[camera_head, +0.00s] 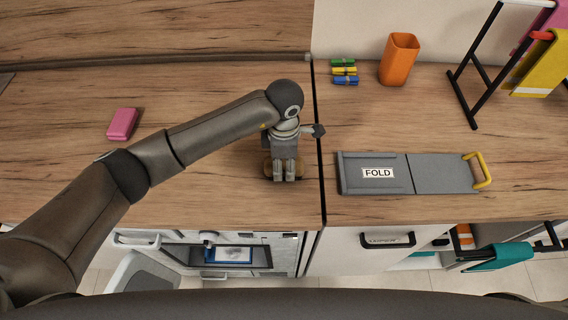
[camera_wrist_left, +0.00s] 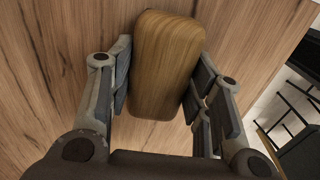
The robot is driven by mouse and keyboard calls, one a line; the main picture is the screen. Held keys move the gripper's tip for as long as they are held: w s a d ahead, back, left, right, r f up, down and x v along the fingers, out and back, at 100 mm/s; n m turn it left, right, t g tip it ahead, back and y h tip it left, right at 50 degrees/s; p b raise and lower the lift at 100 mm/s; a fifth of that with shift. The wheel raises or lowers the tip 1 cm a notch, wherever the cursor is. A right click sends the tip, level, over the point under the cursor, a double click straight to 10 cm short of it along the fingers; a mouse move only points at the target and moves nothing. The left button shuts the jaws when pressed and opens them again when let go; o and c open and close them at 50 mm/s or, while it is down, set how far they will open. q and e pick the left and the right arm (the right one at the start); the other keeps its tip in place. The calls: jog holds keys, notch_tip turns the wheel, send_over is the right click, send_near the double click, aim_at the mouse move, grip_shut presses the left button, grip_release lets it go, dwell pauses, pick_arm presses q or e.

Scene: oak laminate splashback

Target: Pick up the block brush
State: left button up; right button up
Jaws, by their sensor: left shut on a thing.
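The block brush (camera_wrist_left: 162,65) shows in the left wrist view as a rounded wooden block between the two fingers. My left gripper (camera_wrist_left: 160,92) is shut on it, with finger pads against both long sides. In the head view my left gripper (camera_head: 284,172) points down over the wooden counter near its front edge. Only small wooden edges of the brush (camera_head: 267,169) show there beside the fingers; the rest is hidden. Whether the brush touches the counter cannot be told. My right gripper is not in view.
A pink block (camera_head: 122,124) lies on the counter to the left. Right of the dark seam are a grey folding board (camera_head: 433,173) with a yellow handle, an orange cup (camera_head: 398,60), rolled cloths (camera_head: 344,71) and a black rack (camera_head: 466,98). Open drawers are below the front edge.

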aim_at(284, 163)
pick_arm(q)
jog(key=shift+r+b, duration=0.45)
jog(key=shift+b, duration=0.1)
notch_tip(284, 163, up, 2)
jog(key=shift+s+r+b, duration=0.1)
jog(key=shift+r+b, duration=0.05)
jog(key=shift+b, duration=0.7)
jog(key=s+d+r+b, duration=0.3)
jog(key=s+r+b, duration=0.2)
jog(key=s+r, duration=0.7)
jog(key=w+a+f+m, duration=0.1)
jog(key=a+f+m, duration=0.3)
jog(key=a+m, duration=0.5)
jog(key=w+a+f+m, duration=0.1)
jog(key=a+f+m, duration=0.3)
jog(key=a+m, duration=0.5)
jog(key=a, duration=0.4)
